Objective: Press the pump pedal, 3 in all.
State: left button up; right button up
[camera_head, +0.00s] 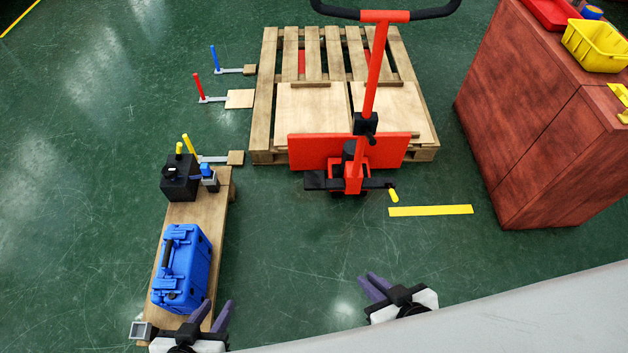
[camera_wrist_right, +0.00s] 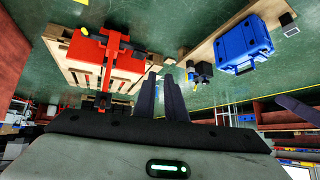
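A red pallet jack (camera_head: 353,170) with a black handlebar stands at the near side of a wooden pallet (camera_head: 262,110). At its foot, a black bar runs sideways. A black plate (camera_head: 315,181) is at its left end and a yellow-tipped lever (camera_head: 393,195) at its right; I cannot tell for certain which is the pump pedal. My right gripper (camera_head: 369,279) is below the lever in the picture, apart from it, empty, its fingers slightly apart. My left gripper (camera_head: 216,305) is open and empty beside the blue case (camera_head: 190,262). The jack also shows in the right wrist view (camera_wrist_right: 112,50).
A wooden bench (camera_head: 208,218) at left carries the blue case and a black box (camera_head: 180,187). Several coloured levers stand left of the pallet. A red cabinet (camera_head: 540,120) with a yellow bin (camera_head: 597,45) stands at right. The green floor before the jack is clear except for a yellow strip (camera_head: 431,210).

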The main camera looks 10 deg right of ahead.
aim_at(313, 179)
jog(key=z, duration=0.35)
jog(key=i, duration=1.2)
jog(key=u, duration=0.05)
